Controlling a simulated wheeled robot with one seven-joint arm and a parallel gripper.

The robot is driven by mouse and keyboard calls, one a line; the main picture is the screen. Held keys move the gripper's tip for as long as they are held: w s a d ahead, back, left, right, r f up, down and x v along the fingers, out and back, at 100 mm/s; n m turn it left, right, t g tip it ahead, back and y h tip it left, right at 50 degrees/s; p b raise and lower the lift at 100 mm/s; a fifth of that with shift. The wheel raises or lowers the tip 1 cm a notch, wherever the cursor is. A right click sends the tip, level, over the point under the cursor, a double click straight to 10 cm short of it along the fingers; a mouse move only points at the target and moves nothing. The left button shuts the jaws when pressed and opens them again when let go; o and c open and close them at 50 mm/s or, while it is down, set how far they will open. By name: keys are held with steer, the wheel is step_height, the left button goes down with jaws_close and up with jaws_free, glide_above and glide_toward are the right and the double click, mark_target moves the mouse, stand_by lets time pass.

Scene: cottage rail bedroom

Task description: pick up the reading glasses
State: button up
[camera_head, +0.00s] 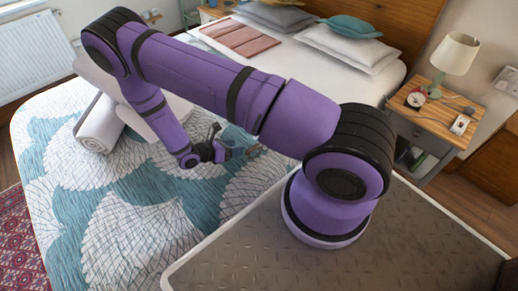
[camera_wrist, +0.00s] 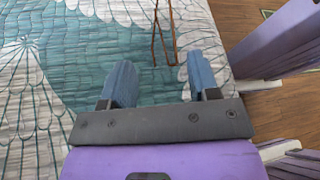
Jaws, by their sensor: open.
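The reading glasses (camera_wrist: 155,32) show in the wrist view as two thin brown strips at the top centre, on the teal and white quilt. Their upper part is cut off by the frame edge. In the head view, a small brownish shape (camera_head: 253,149) just right of my gripper may be the glasses, but it is too small to be sure. My gripper (camera_wrist: 160,72) is open and empty, its two blue fingers apart. The strips lie ahead of and between the fingers in the picture. My gripper also shows low over the bed in the head view (camera_head: 228,151).
A rolled white towel (camera_head: 100,125) lies on the left of the bed (camera_head: 110,220). Pillows (camera_head: 345,45) and a folded pink cloth (camera_head: 240,38) are at the far end.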

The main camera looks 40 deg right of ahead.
mark_target(256, 146)
steer(key=x, duration=0.8)
steer(key=shift+s+f, duration=0.15)
steer(key=shift+f, duration=0.3)
steer(key=c, duration=0.7)
